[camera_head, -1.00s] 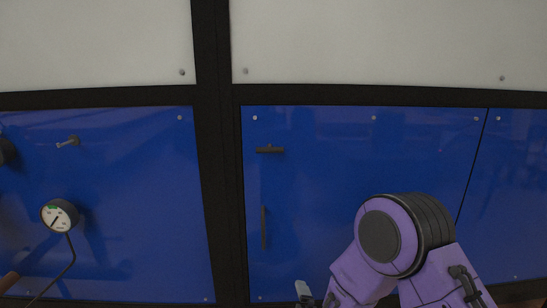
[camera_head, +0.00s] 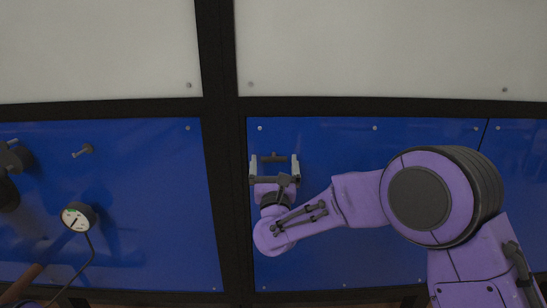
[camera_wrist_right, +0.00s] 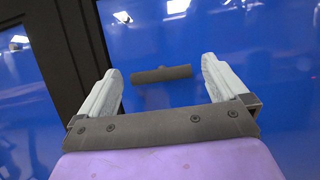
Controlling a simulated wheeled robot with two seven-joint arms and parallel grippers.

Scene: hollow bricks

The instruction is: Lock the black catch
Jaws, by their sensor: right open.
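The black catch (camera_head: 274,157) is a short dark bar lying about horizontal near the upper left corner of the blue door (camera_head: 345,150). It also shows in the right wrist view (camera_wrist_right: 162,74), beyond the fingers. My right gripper (camera_head: 274,164) is open, with one pale finger to each side of the catch. In the right wrist view its fingertips (camera_wrist_right: 161,68) flank the bar with gaps at both ends, and it grips nothing. How far the fingertips are from the door is hard to tell. My left gripper is not in view.
A black frame post (camera_head: 222,180) stands just left of the door. On the left blue panel are a round gauge (camera_head: 76,217), a small peg (camera_head: 82,151) and a dark knob (camera_head: 10,170). White panels (camera_head: 380,45) are above.

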